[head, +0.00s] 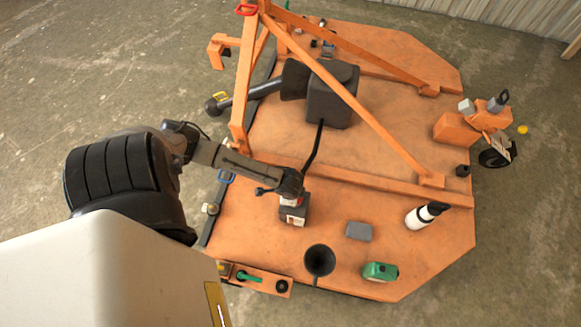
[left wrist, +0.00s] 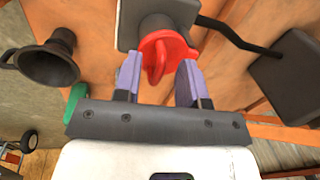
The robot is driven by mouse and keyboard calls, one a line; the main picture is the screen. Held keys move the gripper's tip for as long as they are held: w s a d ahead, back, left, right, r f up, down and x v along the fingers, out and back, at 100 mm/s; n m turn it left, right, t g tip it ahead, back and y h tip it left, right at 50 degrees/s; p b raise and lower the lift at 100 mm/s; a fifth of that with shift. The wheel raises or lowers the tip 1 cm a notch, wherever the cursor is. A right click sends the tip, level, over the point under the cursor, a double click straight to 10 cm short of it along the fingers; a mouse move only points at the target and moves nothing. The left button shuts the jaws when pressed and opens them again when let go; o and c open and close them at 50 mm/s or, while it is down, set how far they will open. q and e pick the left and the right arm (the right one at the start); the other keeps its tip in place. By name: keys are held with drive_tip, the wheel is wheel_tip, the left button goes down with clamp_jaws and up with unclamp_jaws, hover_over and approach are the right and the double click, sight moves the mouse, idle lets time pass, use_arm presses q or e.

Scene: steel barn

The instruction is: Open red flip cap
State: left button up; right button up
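The red flip cap (left wrist: 165,50) shows in the left wrist view, on a dark round neck (left wrist: 155,22) at a grey box (left wrist: 128,20). It has a raised red tab. My left gripper (left wrist: 160,68) is open, with its two purple-grey fingers on either side of the cap's near part. I cannot tell whether either finger touches it. In the head view my left gripper (head: 291,188) is over a small dark box with a pale label (head: 296,213); the red cap is largely hidden there. My right gripper is not in view.
The orange deck (head: 380,150) carries a black funnel (head: 319,261), a grey block (head: 359,231), a green container (head: 380,271) and a white bottle (head: 419,217). A bent black bar (head: 315,150) and orange frame beams (head: 345,95) stand close behind the left gripper.

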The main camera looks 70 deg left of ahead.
use_arm(q)
drive_tip(key=shift+f, duration=0.15)
drive_tip(key=shift+c, duration=0.4)
clamp_jaws()
